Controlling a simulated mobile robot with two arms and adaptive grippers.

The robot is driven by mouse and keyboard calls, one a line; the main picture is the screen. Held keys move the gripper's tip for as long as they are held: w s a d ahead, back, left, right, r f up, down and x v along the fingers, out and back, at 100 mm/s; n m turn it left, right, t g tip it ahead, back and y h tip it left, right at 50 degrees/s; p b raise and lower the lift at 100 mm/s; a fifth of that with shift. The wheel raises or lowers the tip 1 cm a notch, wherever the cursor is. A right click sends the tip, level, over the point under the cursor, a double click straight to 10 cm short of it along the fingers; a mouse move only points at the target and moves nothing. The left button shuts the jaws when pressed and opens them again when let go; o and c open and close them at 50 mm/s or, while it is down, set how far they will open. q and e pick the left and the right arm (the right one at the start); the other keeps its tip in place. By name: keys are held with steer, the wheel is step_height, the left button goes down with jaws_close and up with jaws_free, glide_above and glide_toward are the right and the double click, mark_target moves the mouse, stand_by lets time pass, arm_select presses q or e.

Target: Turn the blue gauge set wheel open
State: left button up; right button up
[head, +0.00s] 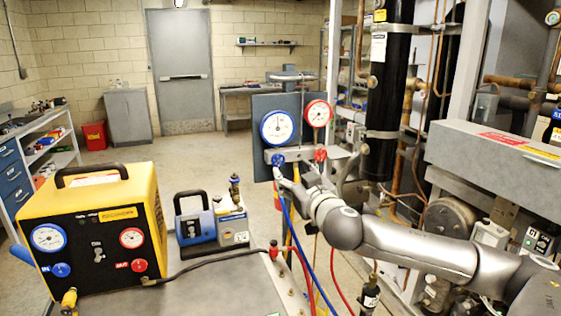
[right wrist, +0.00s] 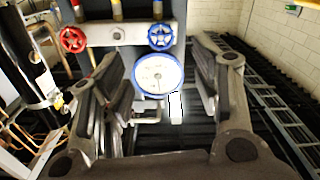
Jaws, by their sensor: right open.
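The blue gauge set wheel (head: 278,160) sits at the lower left of the gauge manifold (head: 299,154), below the blue-rimmed gauge (head: 278,128). In the right wrist view, which looks upside down, the blue wheel (right wrist: 162,37) is near the top centre, above the blue-rimmed gauge (right wrist: 158,75). My right gripper (head: 288,178) is just below and close to the blue wheel in the head view. In the right wrist view my right gripper (right wrist: 156,58) has its fingers spread wide, with nothing between the pads. I cannot tell whether it touches the wheel. My left gripper is out of view.
A red wheel (head: 320,155) and red-rimmed gauge (head: 317,113) sit right beside the blue ones. Blue, yellow and red hoses (head: 309,262) hang below the manifold. A yellow recovery machine (head: 95,230) and a blue-grey pump (head: 205,223) stand on the cart at left.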

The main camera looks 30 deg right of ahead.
mark_target(279, 161)
steer(key=p+x, duration=0.2)
steer(key=x, duration=0.6)
steer(key=shift+w+f, duration=0.1)
steer(key=shift+w, duration=0.45)
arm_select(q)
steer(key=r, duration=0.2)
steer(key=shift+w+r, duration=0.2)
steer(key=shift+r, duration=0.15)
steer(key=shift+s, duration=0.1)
arm_select(e)
steer(key=shift+c, duration=0.3)
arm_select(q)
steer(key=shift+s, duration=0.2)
arm_select(e)
steer(key=c, duration=1)
